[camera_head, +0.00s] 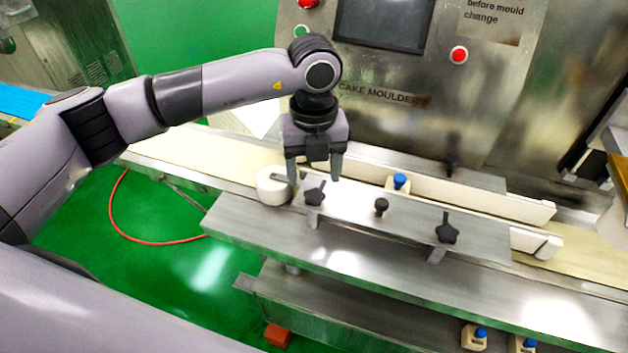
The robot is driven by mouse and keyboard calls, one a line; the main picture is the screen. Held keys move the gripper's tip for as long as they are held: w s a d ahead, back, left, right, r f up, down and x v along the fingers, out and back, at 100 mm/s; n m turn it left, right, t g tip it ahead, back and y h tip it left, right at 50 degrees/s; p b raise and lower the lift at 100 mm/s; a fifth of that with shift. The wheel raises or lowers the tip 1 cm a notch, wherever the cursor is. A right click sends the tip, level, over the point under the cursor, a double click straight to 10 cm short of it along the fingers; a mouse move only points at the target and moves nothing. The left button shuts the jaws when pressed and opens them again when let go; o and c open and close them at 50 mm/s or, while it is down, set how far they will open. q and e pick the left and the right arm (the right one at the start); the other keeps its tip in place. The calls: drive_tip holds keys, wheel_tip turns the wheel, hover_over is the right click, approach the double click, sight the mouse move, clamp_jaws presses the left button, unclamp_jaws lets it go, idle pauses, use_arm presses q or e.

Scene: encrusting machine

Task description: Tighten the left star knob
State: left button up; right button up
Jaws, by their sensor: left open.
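The left star knob (315,193) is a small black star-shaped knob on the steel plate of the machine. A matching right star knob (447,229) stands farther right on the same plate. My left gripper (314,180) points down from above, with its two fingers apart and the left star knob just below and between them in the picture. I cannot tell whether the fingers touch the knob. My right gripper does not show.
A small black round knob (381,205) stands between the star knobs. A white roller (273,186) lies left of the gripper. Behind are a conveyor belt (205,151), a blue-capped part (399,182) and the steel cabinet with a red button (459,55). An orange-red hose (125,228) lies on the green floor.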

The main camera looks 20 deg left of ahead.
sight(314, 193)
use_arm(q)
drive_tip(key=shift+f, duration=2.1)
drive_tip(key=c, duration=1.1)
drive_tip(key=shift+o, duration=0.2)
